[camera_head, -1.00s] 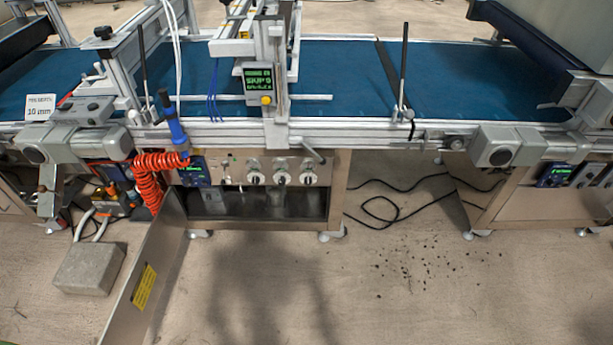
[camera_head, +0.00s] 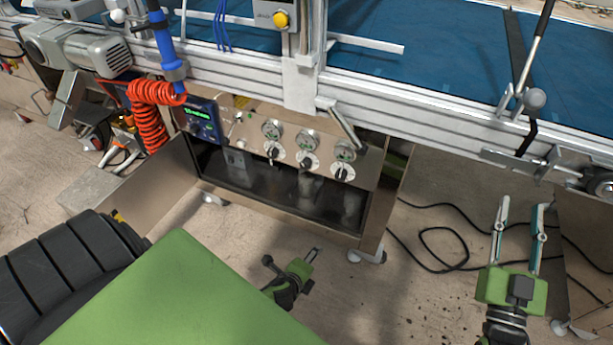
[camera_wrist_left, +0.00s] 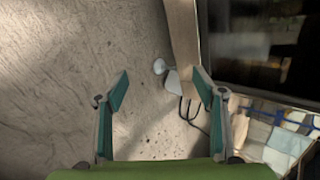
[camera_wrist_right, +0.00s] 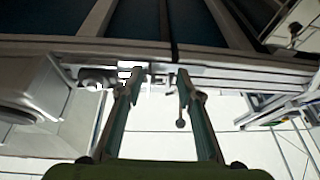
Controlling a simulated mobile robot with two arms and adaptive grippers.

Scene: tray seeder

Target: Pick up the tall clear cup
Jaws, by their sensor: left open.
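Faint clear cups stand in the open, dark compartment under the conveyor in the head view: one near the middle (camera_head: 305,187), one at the right (camera_head: 351,206). Which is the tall one is hard to tell. My left gripper (camera_head: 291,259) is open and empty in front of and below the compartment, partly hidden by my own arm. In the left wrist view its fingers (camera_wrist_left: 160,82) point at the floor and the cabinet's edge; no cup shows clearly there. My right gripper (camera_head: 522,206) is open and empty, right of the cabinet; its fingers also show in the right wrist view (camera_wrist_right: 157,76).
The compartment has a steel frame (camera_head: 378,212) and a lowered flap (camera_head: 155,190) at its left. Knobs (camera_head: 308,160) sit above the opening. A red coiled hose (camera_head: 150,125) hangs at the left. Black cables (camera_head: 440,245) lie on the floor at the right.

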